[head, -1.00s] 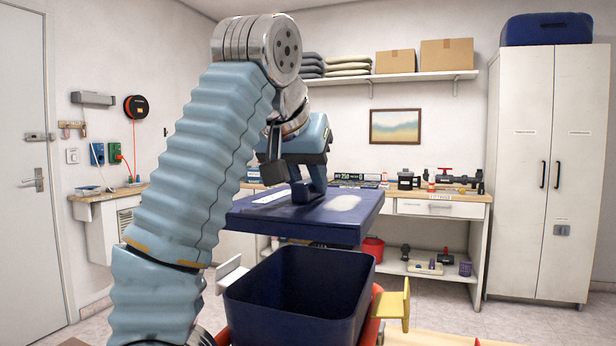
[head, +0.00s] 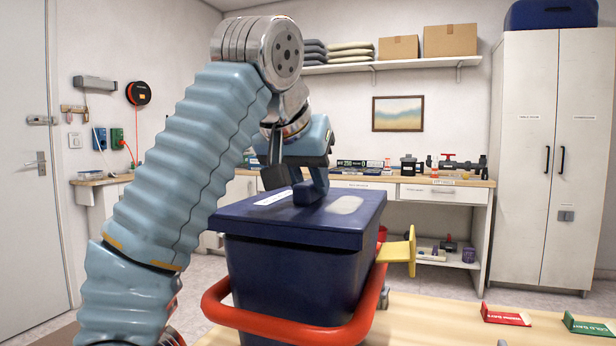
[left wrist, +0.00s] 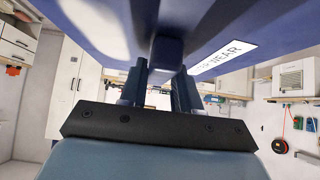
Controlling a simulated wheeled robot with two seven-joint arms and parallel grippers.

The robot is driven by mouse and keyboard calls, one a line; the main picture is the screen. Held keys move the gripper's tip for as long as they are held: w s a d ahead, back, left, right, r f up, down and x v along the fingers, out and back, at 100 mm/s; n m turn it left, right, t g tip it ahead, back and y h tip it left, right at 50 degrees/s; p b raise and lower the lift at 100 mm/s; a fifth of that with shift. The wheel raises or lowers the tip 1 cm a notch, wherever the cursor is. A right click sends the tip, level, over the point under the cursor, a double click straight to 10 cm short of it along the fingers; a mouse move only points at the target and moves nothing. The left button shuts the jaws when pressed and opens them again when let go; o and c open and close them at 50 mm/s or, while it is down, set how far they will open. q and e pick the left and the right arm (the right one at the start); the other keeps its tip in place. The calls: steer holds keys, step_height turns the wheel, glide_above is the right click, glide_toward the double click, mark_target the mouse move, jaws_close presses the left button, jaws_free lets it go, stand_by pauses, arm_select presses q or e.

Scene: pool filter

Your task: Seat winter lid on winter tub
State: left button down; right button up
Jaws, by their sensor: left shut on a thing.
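The winter lid (head: 290,218) is a flat dark blue lid with a white label and a pale patch on top. It lies level over the mouth of the dark blue winter tub (head: 295,275), with no clear gap at the front; whether it is fully down I cannot tell. My left gripper (head: 308,190) is shut on the lid's raised handle from above. The left wrist view shows its two fingers (left wrist: 160,88) at the handle, with the lid's label (left wrist: 225,58) beside them. My right gripper is in neither view.
A red hoop (head: 285,332) runs around the tub's front, with a yellow tab (head: 401,252) at its right. A light wooden surface (head: 430,318) bears a red card (head: 505,314) and a green card (head: 590,325). A workbench and white cabinet (head: 541,160) stand behind.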

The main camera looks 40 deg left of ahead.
arm_select(q)
steer(key=shift+f+b, duration=0.7)
steer(key=shift+f, duration=0.35)
stand_by(0.6)
steer(key=c, duration=0.7)
jaws_free()
steer(key=shift+c, duration=0.2)
steer(key=shift+s+r, duration=0.15)
steer(key=shift+r, duration=0.1)
steer(key=p+v, duration=0.8)
steer(key=v, duration=0.5)
steer(key=shift+s, duration=0.15)
